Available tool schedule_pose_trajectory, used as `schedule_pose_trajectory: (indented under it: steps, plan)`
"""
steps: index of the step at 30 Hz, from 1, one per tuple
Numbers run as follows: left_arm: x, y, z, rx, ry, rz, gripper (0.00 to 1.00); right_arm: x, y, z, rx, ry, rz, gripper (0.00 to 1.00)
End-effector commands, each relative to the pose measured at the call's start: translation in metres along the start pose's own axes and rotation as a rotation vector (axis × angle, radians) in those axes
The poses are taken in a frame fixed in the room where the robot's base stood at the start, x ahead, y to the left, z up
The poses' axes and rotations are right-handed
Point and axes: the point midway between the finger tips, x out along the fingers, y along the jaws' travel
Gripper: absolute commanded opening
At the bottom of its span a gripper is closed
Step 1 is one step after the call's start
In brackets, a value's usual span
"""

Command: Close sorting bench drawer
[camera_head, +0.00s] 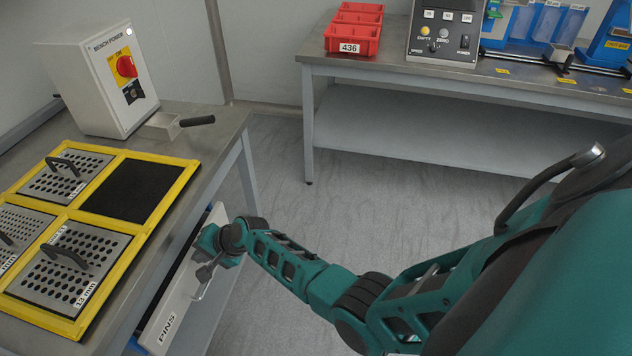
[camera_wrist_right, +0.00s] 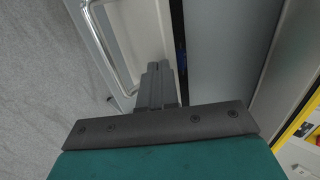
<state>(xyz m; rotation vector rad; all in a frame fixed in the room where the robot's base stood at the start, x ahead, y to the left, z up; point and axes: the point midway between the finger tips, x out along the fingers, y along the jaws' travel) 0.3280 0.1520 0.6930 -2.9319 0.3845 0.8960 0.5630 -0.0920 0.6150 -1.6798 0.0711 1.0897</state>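The sorting bench drawer has a pale front (camera_head: 180,307) with a "PINS" label, below the left bench's edge. It stands out from the bench, with a dark gap between front and bench. A bar handle (camera_head: 204,287) is on its outer face. My right gripper (camera_head: 206,272) is at the drawer front, near the handle. In the right wrist view the fingers (camera_wrist_right: 159,68) are together, over the drawer front (camera_wrist_right: 135,40), with the handle (camera_wrist_right: 112,60) to their left. I see nothing between the fingers; whether they touch the front is unclear. My left gripper is not in view.
On the left bench are a yellow-framed tray (camera_head: 178,186) of perforated plates and a bench power box (camera_head: 85,90). A second bench (camera_head: 400,75) at the back carries red bins (camera_head: 352,38) and a control box (camera_head: 440,30). The floor between is clear.

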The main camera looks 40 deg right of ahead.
Motion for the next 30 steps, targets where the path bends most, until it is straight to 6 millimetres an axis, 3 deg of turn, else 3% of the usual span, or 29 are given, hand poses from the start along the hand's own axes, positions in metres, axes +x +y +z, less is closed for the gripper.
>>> schedule_pose_trajectory:
  steps: [9, 30]
  plan:
    - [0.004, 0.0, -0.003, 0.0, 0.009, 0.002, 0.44, 0.013, -0.011, 0.0, -0.001, 0.0, 0.0, 0.0]
    - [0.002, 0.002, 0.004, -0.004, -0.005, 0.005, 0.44, 0.013, -0.019, 0.001, -0.002, 0.003, -0.013, 0.0]
